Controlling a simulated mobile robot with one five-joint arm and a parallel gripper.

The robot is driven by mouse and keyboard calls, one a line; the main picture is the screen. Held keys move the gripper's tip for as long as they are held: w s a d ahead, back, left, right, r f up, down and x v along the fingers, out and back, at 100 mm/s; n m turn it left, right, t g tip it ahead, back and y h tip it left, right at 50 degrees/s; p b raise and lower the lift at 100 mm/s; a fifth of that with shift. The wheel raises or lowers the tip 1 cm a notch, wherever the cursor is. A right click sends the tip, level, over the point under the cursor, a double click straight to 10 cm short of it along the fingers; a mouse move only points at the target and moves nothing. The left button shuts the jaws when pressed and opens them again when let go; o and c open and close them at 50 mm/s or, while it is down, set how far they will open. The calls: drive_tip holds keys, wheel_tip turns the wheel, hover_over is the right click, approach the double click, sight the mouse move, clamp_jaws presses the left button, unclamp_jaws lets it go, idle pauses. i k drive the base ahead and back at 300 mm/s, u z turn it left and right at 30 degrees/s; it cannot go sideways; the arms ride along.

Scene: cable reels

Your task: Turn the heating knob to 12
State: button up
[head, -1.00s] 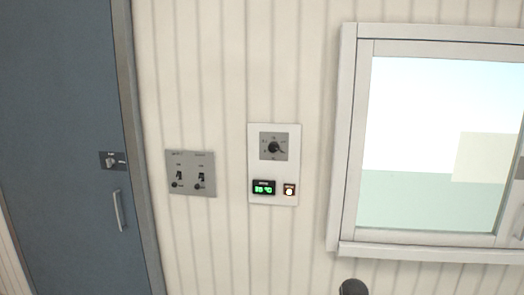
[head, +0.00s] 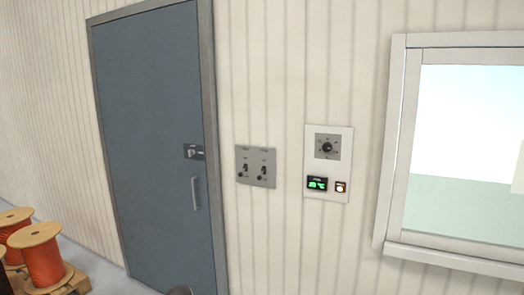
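The heating knob (head: 327,147) is a small black round knob on a grey square dial plate. The plate sits in the upper part of a white wall panel (head: 343,172). The scale marks are too small to read, and I cannot tell where the knob points. Below it are a green-lit display (head: 317,184), whose digits I cannot read for sure, and a lit orange button or lamp (head: 340,187). My gripper is not in view, and nothing touches the knob. A small dark rounded shape at the bottom edge may be part of my arm.
Left of the panel is a grey plate (head: 255,179) with two toggle switches. Further left is a shut blue-grey door (head: 150,130) with a handle (head: 195,193) and a lock plate. Orange cable reels (head: 42,262) stand on a wooden pallet at lower left. A window (head: 397,150) is at right.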

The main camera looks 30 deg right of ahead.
sight(326, 146)
drive_tip(key=u, duration=1)
drive_tip(key=k, duration=0.95)
drive_tip(key=z, duration=0.7)
drive_tip(key=i, duration=1)
drive_tip(key=u, duration=0.1)
